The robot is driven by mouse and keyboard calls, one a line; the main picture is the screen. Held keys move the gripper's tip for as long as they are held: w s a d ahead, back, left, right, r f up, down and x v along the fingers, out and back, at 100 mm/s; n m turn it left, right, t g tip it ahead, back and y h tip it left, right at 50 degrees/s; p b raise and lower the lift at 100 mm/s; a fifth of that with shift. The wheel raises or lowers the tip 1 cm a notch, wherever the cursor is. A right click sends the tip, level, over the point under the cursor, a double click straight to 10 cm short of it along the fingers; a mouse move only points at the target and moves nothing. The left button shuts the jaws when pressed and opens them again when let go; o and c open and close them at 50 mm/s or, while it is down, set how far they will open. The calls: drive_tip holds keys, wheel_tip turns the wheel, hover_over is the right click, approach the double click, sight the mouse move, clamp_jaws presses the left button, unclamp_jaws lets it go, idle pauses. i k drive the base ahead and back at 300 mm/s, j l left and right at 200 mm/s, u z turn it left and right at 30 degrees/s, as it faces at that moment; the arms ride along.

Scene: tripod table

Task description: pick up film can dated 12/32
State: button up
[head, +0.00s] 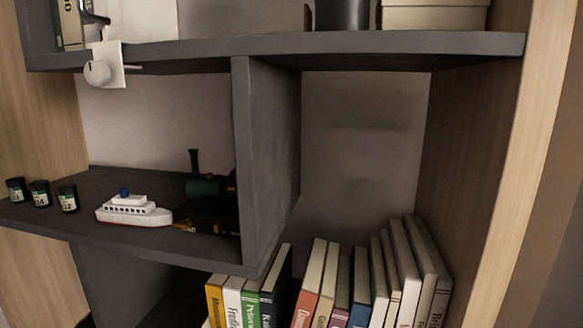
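Three small dark film cans with pale labels stand in a row at the left front of the middle shelf: a left one (15,190), a middle one (40,194) and a right one (68,198). They stand upright and apart from each other. The printing on the labels is too small to read for certain, so I cannot tell which can is dated 12/32. My gripper is not in view.
A toy ship (133,211) stands right of the cans on the grey shelf (55,221). A dark green toy engine (207,186) is behind it. A white plate with a round knob (98,73) hangs at the upper shelf's edge. Books (330,285) stand below.

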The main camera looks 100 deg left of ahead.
sight(70, 202)
drive_tip(key=l+u, duration=0.2)
drive_tip(key=u, duration=1.85)
drive_tip(key=i+j+u, duration=0.1)
drive_tip(key=u, duration=1.25)
drive_tip(key=i+l, duration=0.05)
